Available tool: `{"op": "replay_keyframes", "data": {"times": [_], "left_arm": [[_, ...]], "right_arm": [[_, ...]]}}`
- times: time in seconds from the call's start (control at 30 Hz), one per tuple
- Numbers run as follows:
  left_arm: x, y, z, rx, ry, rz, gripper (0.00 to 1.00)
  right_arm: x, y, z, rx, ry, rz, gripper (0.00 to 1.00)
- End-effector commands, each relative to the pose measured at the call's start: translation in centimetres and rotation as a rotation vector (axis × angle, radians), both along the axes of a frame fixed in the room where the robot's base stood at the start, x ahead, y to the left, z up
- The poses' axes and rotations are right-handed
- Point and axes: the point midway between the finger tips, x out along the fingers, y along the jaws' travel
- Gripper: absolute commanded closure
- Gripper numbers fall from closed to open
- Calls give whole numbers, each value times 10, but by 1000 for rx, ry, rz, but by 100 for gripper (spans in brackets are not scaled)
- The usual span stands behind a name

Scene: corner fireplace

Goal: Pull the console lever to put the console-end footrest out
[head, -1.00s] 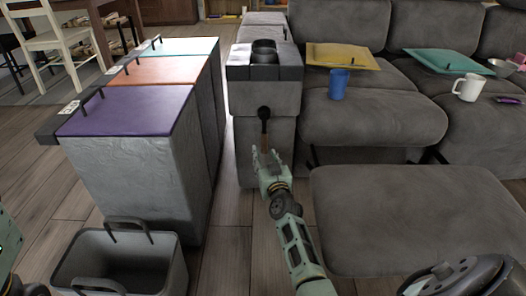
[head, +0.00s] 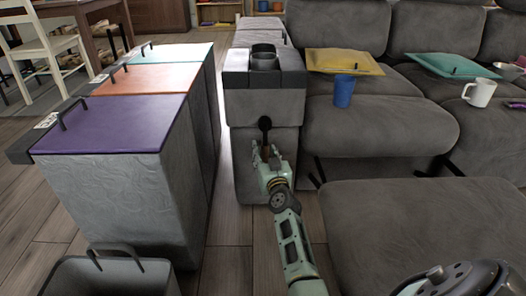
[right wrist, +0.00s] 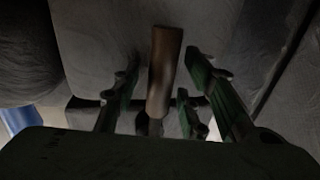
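The console (head: 265,105) is the grey block at the end of the sofa. Its lever has a dark round base (head: 265,123) on the front face. In the right wrist view a brown handle (right wrist: 165,65) hangs between the fingers. My right gripper (head: 265,155) is at the console front, just below the lever base. It also shows in the right wrist view (right wrist: 163,90), open, with fingers on both sides of the handle and visible gaps. The sofa seat beside the console (head: 380,125) has a thick padded front; I cannot tell its footrest's state. My left gripper is out of view.
A large grey cushion (head: 430,235) lies low in front of the sofa. Bins with purple, orange and teal lids (head: 110,125) stand left of the console. A grey basket (head: 110,278) is at the front left. A blue cup (head: 343,91) stands on the seat.

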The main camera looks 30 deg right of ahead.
Motion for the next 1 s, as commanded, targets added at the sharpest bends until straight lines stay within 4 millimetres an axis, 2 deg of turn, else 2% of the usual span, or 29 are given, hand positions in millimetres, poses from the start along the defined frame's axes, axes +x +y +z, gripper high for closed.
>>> {"op": "replay_keyframes", "data": {"times": [0.17, 0.6, 1.0], "left_arm": [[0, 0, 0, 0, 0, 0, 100], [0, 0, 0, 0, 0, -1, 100], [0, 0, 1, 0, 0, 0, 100]], "right_arm": [[0, 0, 0, 0, 0, 0, 61], [0, 0, 0, 0, 0, 0, 100], [0, 0, 0, 0, 1, 0, 100]]}}
